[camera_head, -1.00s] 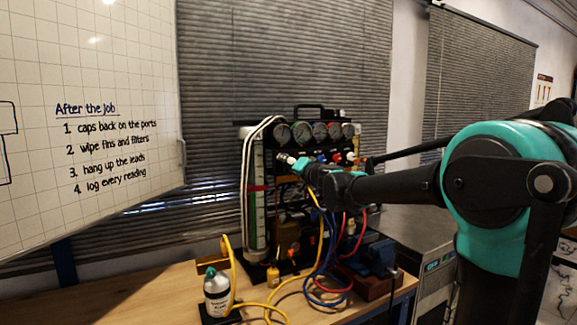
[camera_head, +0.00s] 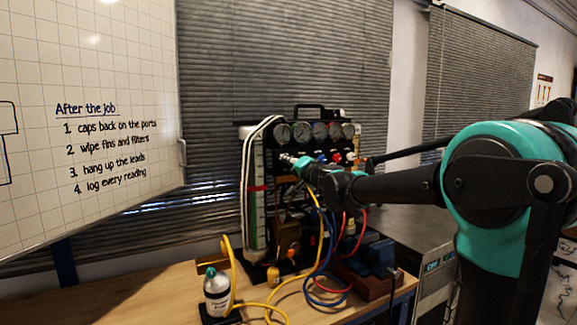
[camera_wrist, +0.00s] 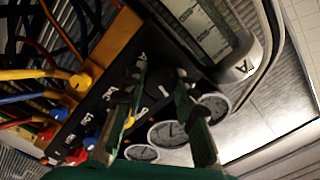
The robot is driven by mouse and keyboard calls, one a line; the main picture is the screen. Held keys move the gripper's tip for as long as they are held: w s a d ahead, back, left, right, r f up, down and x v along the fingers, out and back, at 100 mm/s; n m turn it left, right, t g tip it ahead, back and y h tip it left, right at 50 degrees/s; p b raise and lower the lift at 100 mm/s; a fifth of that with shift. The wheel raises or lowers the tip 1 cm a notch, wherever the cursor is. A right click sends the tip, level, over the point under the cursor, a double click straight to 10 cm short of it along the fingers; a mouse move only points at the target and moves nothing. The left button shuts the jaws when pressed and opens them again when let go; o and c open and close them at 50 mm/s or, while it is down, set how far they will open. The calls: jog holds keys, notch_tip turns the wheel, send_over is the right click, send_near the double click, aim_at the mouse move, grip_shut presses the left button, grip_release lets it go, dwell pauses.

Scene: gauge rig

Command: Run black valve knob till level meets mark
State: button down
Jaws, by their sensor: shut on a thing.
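My gripper (camera_head: 290,160) is at the upper left of the gauge rig, just below its row of dials. In the wrist view my gripper's two fingers (camera_wrist: 160,78) close around the black valve knob (camera_wrist: 167,82), which is dark and hard to make out against the black panel. In the head view my gripper hides the knob. The upright level column (camera_head: 257,215) stands at the rig's left side with a red mark (camera_head: 258,188) across it. Part of the column also shows in the wrist view (camera_wrist: 203,30). I cannot tell the liquid level.
Several round dials (camera_head: 301,132) line the rig's top. Yellow, blue and red hoses (camera_head: 325,290) hang down to the wooden bench (camera_head: 130,300). A grey bottle (camera_head: 216,293) with a teal cap stands at the front. A whiteboard (camera_head: 85,190) is at left.

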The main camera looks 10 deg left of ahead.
jog(key=m, duration=0.4)
jog(key=shift+m, duration=0.3)
jog(key=m, duration=0.3)
jog(key=shift+m, duration=0.4)
jog(key=m, duration=0.3)
jog(key=shift+m, duration=1.9)
jog(key=c, duration=1.2)
grip_release()
jog(key=shift+o, duration=0.2)
jog(key=v, duration=1.2)
